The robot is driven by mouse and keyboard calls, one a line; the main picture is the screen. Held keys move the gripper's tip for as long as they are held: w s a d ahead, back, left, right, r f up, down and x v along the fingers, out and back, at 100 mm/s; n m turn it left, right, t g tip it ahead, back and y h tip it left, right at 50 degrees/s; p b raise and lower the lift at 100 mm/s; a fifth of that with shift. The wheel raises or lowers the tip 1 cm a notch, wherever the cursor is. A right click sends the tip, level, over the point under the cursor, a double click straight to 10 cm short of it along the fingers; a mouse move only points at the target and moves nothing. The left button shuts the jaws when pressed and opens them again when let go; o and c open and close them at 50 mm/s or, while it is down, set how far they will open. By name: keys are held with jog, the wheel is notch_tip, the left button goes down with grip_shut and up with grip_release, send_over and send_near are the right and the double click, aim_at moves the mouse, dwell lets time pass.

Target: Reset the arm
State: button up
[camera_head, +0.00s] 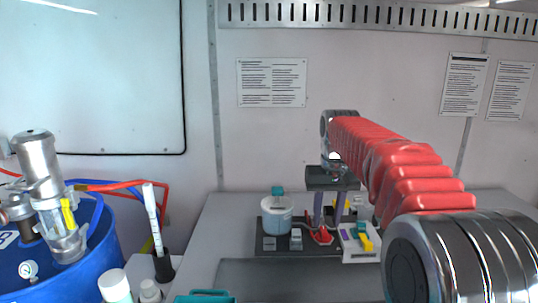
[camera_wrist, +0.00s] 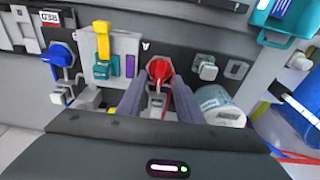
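My red-sleeved arm (camera_head: 395,165) reaches from the right foreground to the back bench. My gripper (camera_head: 328,212) hangs down over the equipment there, its two purple-grey fingers spread apart. In the wrist view my gripper (camera_wrist: 158,82) is also open, with a gap between the fingertips. A red handle (camera_wrist: 158,70) shows between and beyond the fingers; it also shows in the head view (camera_head: 321,236), below them. I see no clear grip on it, and cannot tell whether a finger touches it.
A blue drum (camera_head: 65,265) with metal fittings and hoses is at far left.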

jog(key=s+f+t, duration=0.2)
jog(key=s+f, duration=0.1)
jog(key=s, duration=1.3)
jog(key=s+f+t, duration=0.2)
jog(key=s+f, duration=0.1)
jog(key=s, duration=1.3)
jog(key=shift+s+d+f, duration=0.2)
jog(key=shift+d+f, duration=0.05)
jog(key=shift+f, duration=0.15)
dwell(0.7)
